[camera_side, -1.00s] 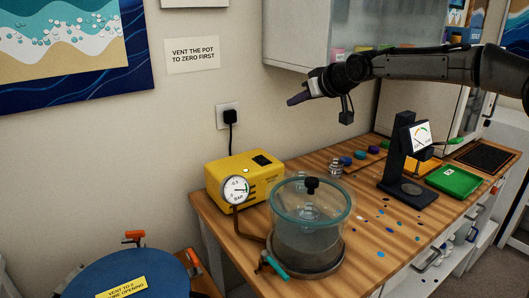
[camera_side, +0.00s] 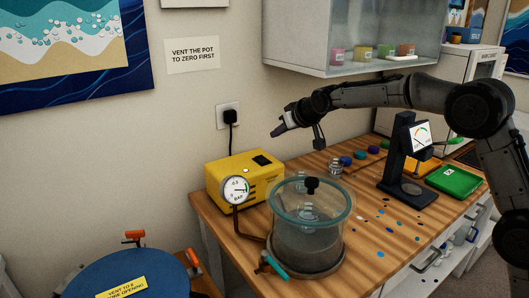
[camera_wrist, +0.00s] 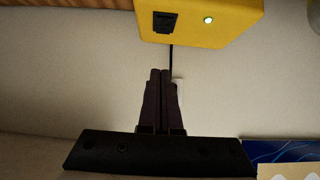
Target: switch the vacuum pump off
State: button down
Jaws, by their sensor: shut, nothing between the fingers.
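The yellow vacuum pump (camera_side: 240,180) stands at the left end of the wooden bench against the wall. A black rocker switch (camera_side: 262,160) is on its top, and a round gauge (camera_side: 235,190) is on its front. In the wrist view the pump (camera_wrist: 222,28) is at the top, with the black switch (camera_wrist: 164,22) and a lit green lamp (camera_wrist: 208,20). My gripper (camera_side: 276,132) is shut and empty, above the pump and slightly to its right, apart from it. Its closed fingers (camera_wrist: 160,72) point toward the switch in the wrist view. Which way the switch is tipped is unclear.
A clear vacuum pot (camera_side: 310,235) with a black lid knob stands right of the pump, joined by a hose. A black plug (camera_side: 231,117) sits in the wall socket. A dark stand with a dial (camera_side: 405,160) and a green tray (camera_side: 454,180) are farther right.

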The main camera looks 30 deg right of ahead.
send_over(264, 159)
jog(key=f, duration=0.5)
jog(key=shift+s+f, duration=0.3)
jog(key=shift+f, duration=0.05)
notch_tip(264, 159, down, 2)
jog(key=shift+f, duration=0.1)
jog(key=shift+w+f, duration=0.1)
jog(key=shift+f, duration=0.55)
jog(key=shift+w+f, duration=0.15)
jog(key=shift+f, duration=0.2)
jog(key=shift+r, duration=0.1)
jog(key=shift+w, duration=0.1)
jog(key=shift+w+r, duration=0.2)
jog(key=shift+w, duration=0.5)
